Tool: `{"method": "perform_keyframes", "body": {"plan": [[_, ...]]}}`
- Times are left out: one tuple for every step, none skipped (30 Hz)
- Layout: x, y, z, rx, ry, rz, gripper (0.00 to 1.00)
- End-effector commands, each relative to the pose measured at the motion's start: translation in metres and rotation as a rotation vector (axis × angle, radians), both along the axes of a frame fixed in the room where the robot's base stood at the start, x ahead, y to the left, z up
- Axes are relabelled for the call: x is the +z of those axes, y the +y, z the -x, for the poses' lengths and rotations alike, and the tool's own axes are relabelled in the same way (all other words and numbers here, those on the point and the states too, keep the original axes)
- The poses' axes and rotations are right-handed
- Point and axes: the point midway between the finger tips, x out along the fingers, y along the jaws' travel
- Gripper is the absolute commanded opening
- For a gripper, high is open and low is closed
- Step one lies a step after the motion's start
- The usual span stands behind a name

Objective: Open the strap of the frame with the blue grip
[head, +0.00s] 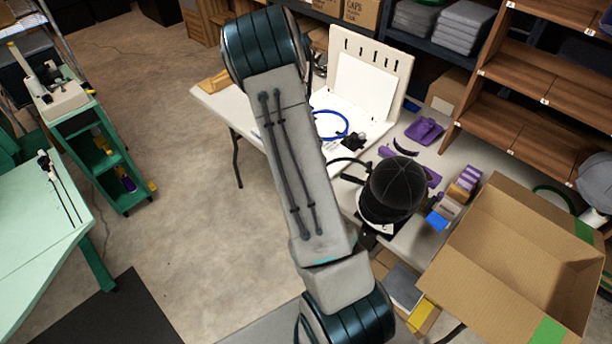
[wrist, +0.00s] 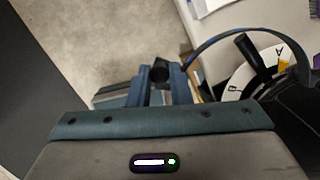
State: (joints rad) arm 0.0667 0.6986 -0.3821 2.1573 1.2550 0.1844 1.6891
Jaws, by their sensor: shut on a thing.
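In the wrist view my gripper (wrist: 161,72) is shut on a small dark block (wrist: 160,70). A thin blue-grey strap (wrist: 232,36) arches from beside the right finger over to the right. I cannot tell whether the block is joined to it. Right of the gripper are a white lettered dial (wrist: 245,78) and a black handle (wrist: 252,57). In the head view a black cap (head: 398,187) sits on a stand on the table, with a black curved band (head: 347,162) to its left. A blue hoop (head: 334,126) lies farther back. My arm hides the gripper there.
An open cardboard box (head: 520,255) stands right of the cap. Purple parts (head: 425,130) and small blocks (head: 450,205) lie on the white table around it. A white slotted board (head: 365,75) stands at the back.

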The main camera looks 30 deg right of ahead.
Motion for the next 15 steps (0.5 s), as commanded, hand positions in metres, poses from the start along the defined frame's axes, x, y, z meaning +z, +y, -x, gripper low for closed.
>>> {"method": "perform_keyframes", "body": {"plan": [[0.0,-0.0009,0.0005,-0.002,0.001,0.003,0.0],[0.0,-0.0007,0.0004,-0.001,0.0,0.003,0.0],[0.0001,-0.0004,0.0003,0.0,0.0,0.003,0.0],[0.0001,-0.0001,0.0001,0.0,0.0,0.003,0.0],[0.0001,0.0,0.0,0.001,0.001,0.003,0.0],[0.0002,0.0002,-0.0001,0.001,0.001,0.003,0.0],[0.0002,0.0003,-0.0001,0.001,0.0,0.002,0.26],[0.0002,0.0005,-0.0002,0.002,0.001,0.003,0.35],[0.0002,0.0006,-0.0002,0.002,0.001,0.003,0.4],[0.0002,0.0007,-0.0003,0.002,0.001,0.003,0.4],[0.0002,0.0008,-0.0003,0.002,0.001,0.003,0.4],[0.0002,0.0008,-0.0003,0.004,0.001,0.002,0.4],[0.0002,0.0008,-0.0003,0.004,0.001,0.002,0.4],[0.0002,0.0008,-0.0004,0.004,0.001,0.002,0.4],[0.0002,0.0007,-0.0003,0.003,0.001,0.002,0.4]]}}
